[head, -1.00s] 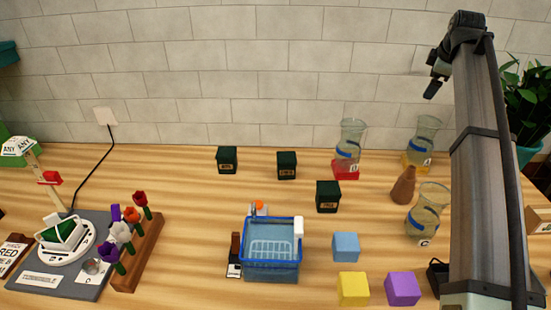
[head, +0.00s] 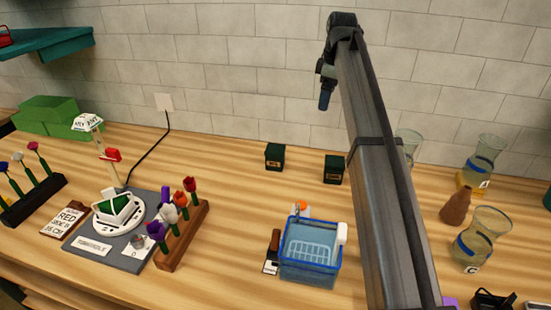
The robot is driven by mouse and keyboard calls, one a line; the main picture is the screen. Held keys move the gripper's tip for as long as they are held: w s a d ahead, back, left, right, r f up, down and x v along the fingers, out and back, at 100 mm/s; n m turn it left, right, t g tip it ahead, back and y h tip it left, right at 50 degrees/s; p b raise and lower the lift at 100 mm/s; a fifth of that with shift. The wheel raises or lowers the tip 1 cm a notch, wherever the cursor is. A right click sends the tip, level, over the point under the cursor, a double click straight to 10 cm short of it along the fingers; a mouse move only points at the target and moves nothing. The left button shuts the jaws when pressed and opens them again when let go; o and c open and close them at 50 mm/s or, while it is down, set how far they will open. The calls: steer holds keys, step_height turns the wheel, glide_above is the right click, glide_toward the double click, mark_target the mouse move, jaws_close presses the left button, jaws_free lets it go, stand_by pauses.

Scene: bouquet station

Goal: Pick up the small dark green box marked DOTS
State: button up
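Two small dark green boxes stand on the wooden table near the wall: a left one (head: 275,157) and a right one (head: 335,169). Each has a small label on its front, too small to read, so I cannot tell which is marked DOTS. A third such box, seen earlier, is hidden now, apparently behind my arm. My gripper (head: 325,98), at the dark end of my raised arm, is high in front of the wall, well apart from the boxes. Its fingers are too small and dark to tell whether they are open.
A blue basket (head: 311,254) stands in front of the boxes. Flowers in a wooden rack (head: 184,239) and a grey scale (head: 124,255) are to the left. Glass vases (head: 481,235) and a brown cone (head: 457,206) stand right of my arm. Table between rack and boxes is clear.

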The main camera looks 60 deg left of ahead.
steer(key=n+h, duration=0.1)
steer(key=h, duration=0.1)
glide_above(275, 148)
step_height(275, 148, down, 8)
steer(key=shift+g, duration=0.4)
steer(key=f, duration=0.8)
steer(key=shift+w+f, duration=0.2)
steer(key=shift+f, duration=0.2)
steer(key=shift+s+d+f, duration=0.1)
steer(key=shift+f, duration=1.2)
steer(key=shift+s+f, duration=0.1)
steer(key=shift+f, duration=1.15)
steer(key=c, duration=1.1)
